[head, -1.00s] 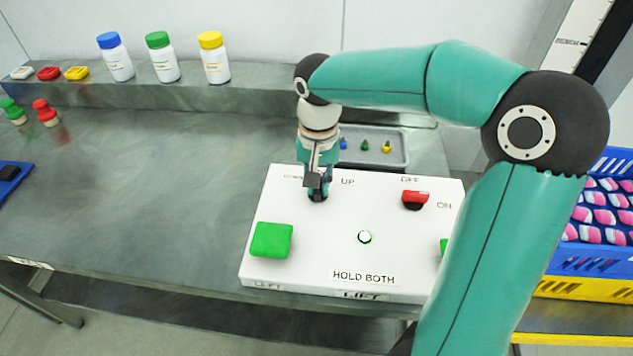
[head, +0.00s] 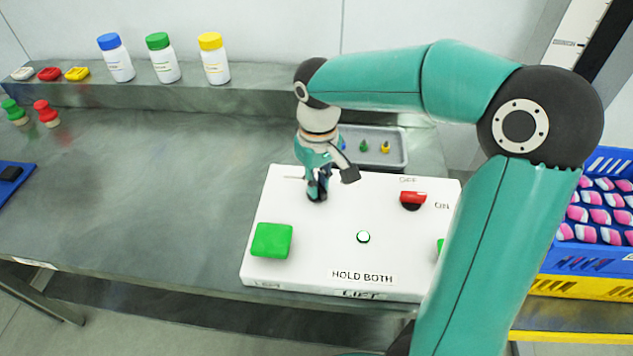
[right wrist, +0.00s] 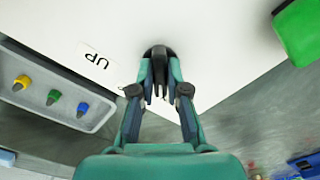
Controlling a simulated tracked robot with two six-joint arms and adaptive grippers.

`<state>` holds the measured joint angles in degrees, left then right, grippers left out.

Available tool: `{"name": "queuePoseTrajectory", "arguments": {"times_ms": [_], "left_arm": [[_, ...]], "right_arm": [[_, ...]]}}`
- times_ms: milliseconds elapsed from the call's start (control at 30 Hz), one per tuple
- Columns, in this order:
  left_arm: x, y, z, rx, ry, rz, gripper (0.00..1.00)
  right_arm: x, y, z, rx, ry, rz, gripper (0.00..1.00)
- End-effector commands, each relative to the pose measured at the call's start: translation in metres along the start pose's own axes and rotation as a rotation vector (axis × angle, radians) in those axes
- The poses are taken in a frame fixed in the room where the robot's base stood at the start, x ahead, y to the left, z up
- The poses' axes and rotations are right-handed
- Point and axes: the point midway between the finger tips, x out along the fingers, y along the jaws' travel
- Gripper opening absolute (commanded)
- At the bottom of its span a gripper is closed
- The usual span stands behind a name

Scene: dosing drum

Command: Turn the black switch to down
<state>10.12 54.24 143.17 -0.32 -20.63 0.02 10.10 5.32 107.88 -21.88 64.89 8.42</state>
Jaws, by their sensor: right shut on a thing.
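The white control box (head: 335,222) stands on the grey bench. The black switch (right wrist: 158,52) is at the box's upper left, near the UP label (right wrist: 96,57), and shows between my fingertips in the right wrist view. My right gripper (head: 318,194) points down at it and is shut on it; in the head view the gripper hides most of the switch. Which way the switch points is hard to tell. My left gripper is not in view.
The box also bears a red switch (head: 412,198), a green button (head: 271,240) and a small white round button (head: 363,237). A grey tray (head: 398,160) with small coloured pieces lies behind it. A blue crate (head: 600,262) stands at the right.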

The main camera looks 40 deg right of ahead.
Motion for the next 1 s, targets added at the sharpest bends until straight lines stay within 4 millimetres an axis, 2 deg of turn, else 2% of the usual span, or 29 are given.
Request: {"name": "queuePoseTrajectory", "arguments": {"times_ms": [233,633,667,800,1000], "left_arm": [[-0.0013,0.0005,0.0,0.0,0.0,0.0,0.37],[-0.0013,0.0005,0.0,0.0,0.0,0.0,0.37],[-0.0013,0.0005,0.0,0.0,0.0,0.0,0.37],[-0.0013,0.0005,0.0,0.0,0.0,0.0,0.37],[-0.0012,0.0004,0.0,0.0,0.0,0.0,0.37]], "right_arm": [[-0.0008,0.0003,-0.0009,-0.063,0.004,0.001,0.0],[-0.0008,0.0001,-0.0013,-0.073,0.005,0.001,0.0],[-0.0008,0.0001,-0.0013,-0.073,0.005,0.001,0.16],[-0.0007,-0.0001,-0.0011,-0.072,0.004,0.001,0.39],[-0.0004,-0.0003,-0.0007,-0.071,0.002,0.001,0.4]]}}
